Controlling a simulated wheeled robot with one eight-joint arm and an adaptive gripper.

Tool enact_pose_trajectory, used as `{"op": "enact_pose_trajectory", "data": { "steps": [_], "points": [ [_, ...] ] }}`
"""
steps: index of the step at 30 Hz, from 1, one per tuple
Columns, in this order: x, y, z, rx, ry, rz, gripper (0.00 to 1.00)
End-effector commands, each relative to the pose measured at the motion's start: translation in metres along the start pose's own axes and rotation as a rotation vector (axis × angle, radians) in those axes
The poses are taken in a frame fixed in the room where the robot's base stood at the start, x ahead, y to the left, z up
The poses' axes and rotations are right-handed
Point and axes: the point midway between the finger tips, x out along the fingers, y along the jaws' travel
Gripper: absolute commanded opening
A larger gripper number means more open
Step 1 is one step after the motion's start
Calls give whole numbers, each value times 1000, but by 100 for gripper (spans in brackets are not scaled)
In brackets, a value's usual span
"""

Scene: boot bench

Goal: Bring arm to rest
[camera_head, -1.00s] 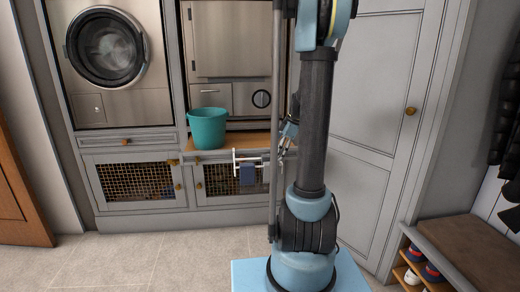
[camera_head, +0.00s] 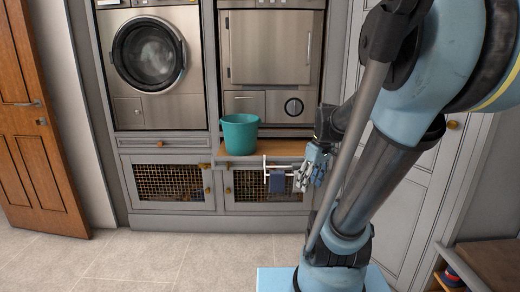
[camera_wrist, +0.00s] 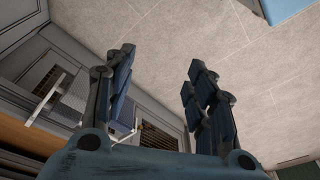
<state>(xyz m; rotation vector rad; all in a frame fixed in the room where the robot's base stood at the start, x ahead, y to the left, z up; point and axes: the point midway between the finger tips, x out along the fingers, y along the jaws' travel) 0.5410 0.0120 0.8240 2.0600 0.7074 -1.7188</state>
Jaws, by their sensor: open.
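My gripper (camera_head: 316,168) shows in the head view at the end of my arm, in front of the grey cabinets and just right of the white rail. In the wrist view my gripper (camera_wrist: 160,95) has its two blue-and-black fingers apart, with nothing between them but tiled floor behind. My arm (camera_head: 385,170) is bent and leans up to the right, filling the right part of the head view. The wrist itself is partly hidden behind an arm link.
A teal bucket (camera_head: 240,134) stands on a wooden shelf (camera_head: 285,147) left of my gripper. A washing machine (camera_head: 149,52) and wooden door (camera_head: 32,120) are further left. The tiled floor (camera_head: 150,262) is clear.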

Motion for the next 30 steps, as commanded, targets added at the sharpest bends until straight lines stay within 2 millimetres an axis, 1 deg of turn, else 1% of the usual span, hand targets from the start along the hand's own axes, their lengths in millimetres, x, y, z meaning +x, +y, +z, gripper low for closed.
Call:
{"op": "enact_pose_trajectory", "data": {
  "steps": [1, 6, 12, 16, 22, 30],
  "points": [
    [2, -8, 10, 40, -4, 11, 50],
    [10, -26, 39, 200, -10, 53, 50],
    [24, -42, 72, 383, -7, 104, 50],
    [34, -49, 89, 485, 1, 133, 50],
    [42, -52, 104, 574, 10, 157, 50],
    [43, -52, 106, 588, 12, 160, 50]
  ]
}}
